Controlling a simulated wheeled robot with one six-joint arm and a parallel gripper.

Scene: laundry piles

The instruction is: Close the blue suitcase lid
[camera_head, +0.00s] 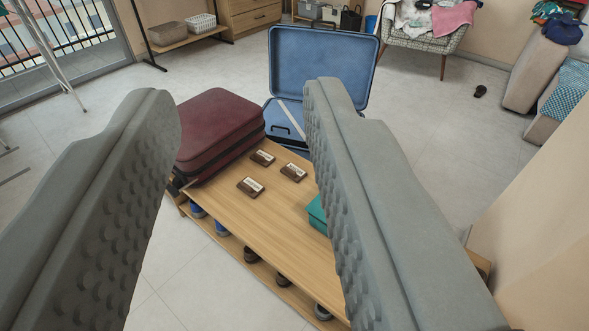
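The blue suitcase stands beyond the far end of a wooden bench, with its lid (322,68) raised about upright. Its lower part (283,124) shows below the lid, with a pale strap or bar across it; its right side is hidden behind my right finger. My gripper (240,100) is open and empty, its two grey padded fingers wide apart in the foreground. The suitcase is ahead of the fingers, and neither finger appears to touch it.
A closed dark red suitcase (217,133) lies on the wooden bench (237,222), left of the blue one. Several small brown items (250,187) and a teal box (317,214) are on the bench. A clothes-covered armchair (424,36) stands behind.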

